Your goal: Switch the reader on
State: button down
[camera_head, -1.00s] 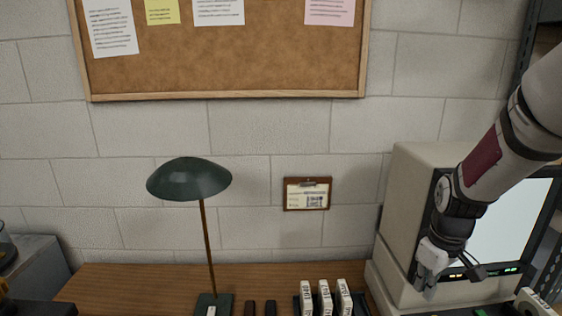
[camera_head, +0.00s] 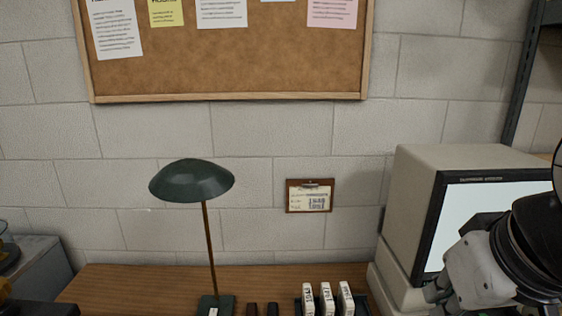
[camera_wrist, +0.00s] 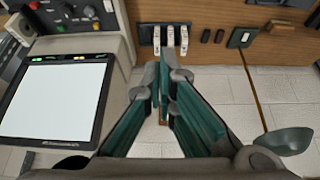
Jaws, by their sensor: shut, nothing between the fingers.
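The reader (camera_head: 415,180), a beige boxy machine with a dark-framed, pale white screen, stands on the desk at the right in the head view. In the wrist view, its bright screen (camera_wrist: 52,98) fills the left side, with small green and yellow lights along one edge. Red and green round parts lie at the top left there. My gripper (camera_wrist: 161,72) is shut and empty, pointing toward the desk beside the reader, apart from the screen. In the head view, my gripper and wrist cover the screen's lower right and the lights; the fingertips are hard to make out.
A green lamp (camera_head: 192,182) stands mid-desk. White labelled blocks (camera_head: 326,298) sit in a dark rack (camera_head: 363,304) left of the reader. A small clipboard (camera_head: 309,196) and a corkboard (camera_head: 230,60) hang on the wall. Bare desk (camera_head: 120,282) shows at the left.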

jog(key=shift+s+a, duration=0.1)
jog(key=shift+s, duration=0.15)
